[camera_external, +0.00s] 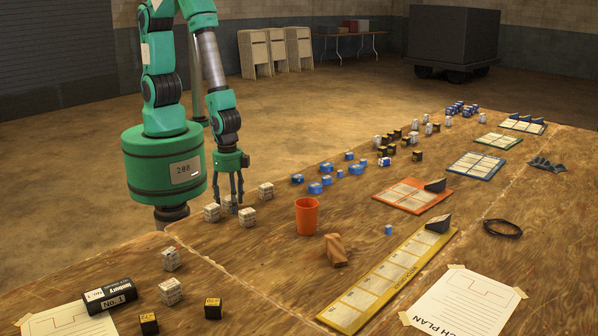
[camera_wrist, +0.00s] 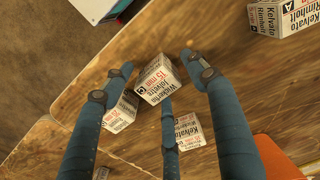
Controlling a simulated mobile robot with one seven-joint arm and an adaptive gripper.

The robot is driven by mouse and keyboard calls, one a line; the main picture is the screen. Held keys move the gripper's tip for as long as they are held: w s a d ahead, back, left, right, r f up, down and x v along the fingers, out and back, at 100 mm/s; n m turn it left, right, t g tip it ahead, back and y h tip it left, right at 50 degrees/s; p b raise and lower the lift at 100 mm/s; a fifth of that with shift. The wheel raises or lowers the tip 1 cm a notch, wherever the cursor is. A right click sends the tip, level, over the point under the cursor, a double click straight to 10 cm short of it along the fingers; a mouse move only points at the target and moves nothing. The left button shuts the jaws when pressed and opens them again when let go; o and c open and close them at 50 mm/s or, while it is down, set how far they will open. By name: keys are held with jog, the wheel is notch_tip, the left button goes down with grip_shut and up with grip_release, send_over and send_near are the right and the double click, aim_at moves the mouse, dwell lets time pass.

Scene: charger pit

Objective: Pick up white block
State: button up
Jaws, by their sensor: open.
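My gripper (camera_external: 235,203) has slender blue fingers and points down over a cluster of small white blocks with printed labels at the table's near-left edge. In the wrist view my gripper (camera_wrist: 160,74) is open, its fingers spread around one white block (camera_wrist: 158,80); I cannot tell whether they touch it. Another white block (camera_wrist: 122,113) lies partly behind the left finger, and a further one (camera_wrist: 188,131) is beside the middle finger. A separate white block (camera_wrist: 280,17) shows at the top right. In the external view, one white block (camera_external: 247,217) sits just right of the fingers and another (camera_external: 211,212) just left.
Blue blocks (camera_external: 315,188) lie farther back.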

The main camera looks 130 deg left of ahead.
jog(key=c, duration=1.3)
jog(key=shift+r, duration=0.1)
jog(key=shift+r+p, duration=0.3)
jog(key=shift+r, duration=0.25)
notch_tip(320, 180, up, 2)
jog(key=shift+r+p, duration=0.15)
jog(key=shift+p, duration=0.25)
jog(key=s, duration=0.5)
jog(key=s+r+p, duration=0.1)
jog(key=s, duration=0.4)
jog(key=s+a+p, duration=0.1)
jog(key=s, duration=0.5)
jog(key=shift+r, duration=0.2)
